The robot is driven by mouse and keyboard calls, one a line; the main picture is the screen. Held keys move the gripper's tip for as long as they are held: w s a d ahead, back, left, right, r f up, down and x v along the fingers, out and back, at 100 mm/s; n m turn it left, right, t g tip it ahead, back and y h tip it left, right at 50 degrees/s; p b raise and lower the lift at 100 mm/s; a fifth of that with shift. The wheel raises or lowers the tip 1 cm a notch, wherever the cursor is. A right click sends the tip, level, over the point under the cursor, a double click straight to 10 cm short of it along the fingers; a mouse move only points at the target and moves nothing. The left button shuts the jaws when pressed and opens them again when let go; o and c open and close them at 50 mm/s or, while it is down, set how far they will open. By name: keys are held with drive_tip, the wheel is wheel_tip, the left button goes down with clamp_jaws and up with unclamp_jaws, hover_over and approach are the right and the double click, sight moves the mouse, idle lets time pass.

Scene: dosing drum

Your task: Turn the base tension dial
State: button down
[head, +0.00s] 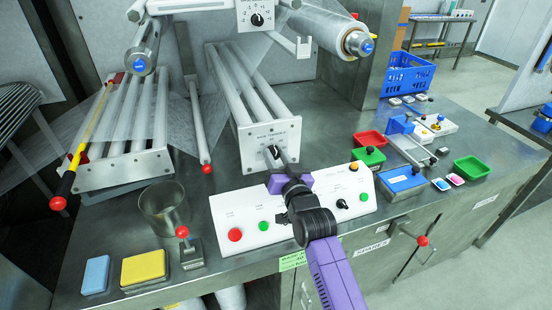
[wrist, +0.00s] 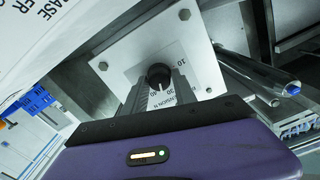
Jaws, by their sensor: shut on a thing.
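The base tension dial is a small black knob (wrist: 158,73) on a white plate with printed numbers (wrist: 132,62), seen in the wrist view. In the head view this white plate (head: 254,136) is the front end of the lower roller frame, and my arm partly covers the dial. My gripper (wrist: 159,84) is shut on the dial, one grey finger on each side of it. In the head view my gripper (head: 277,160) reaches the plate from the front, above the control panel. The dial's pointer mark is not clear.
A white control panel (head: 217,216) with red and green buttons stands just below my gripper. A second black knob (head: 257,19) is on the upper plate. A steel cup (head: 163,209), yellow sponge (head: 143,268) and red-knobbed lever (head: 183,233) stand left. Trays and a blue-topped box (head: 402,181) stand right.

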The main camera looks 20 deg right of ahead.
drive_tip(key=m, duration=0.5)
drive_tip(key=shift+d+m, duration=0.1)
drive_tip(key=shift+m, duration=0.2)
idle(0.4)
drive_tip(key=c, duration=1)
unclamp_jaws()
drive_tip(key=shift+s, duration=0.15)
drive_tip(key=shift+s+b, duration=0.3)
drive_tip(key=shift+s, duration=3.5)
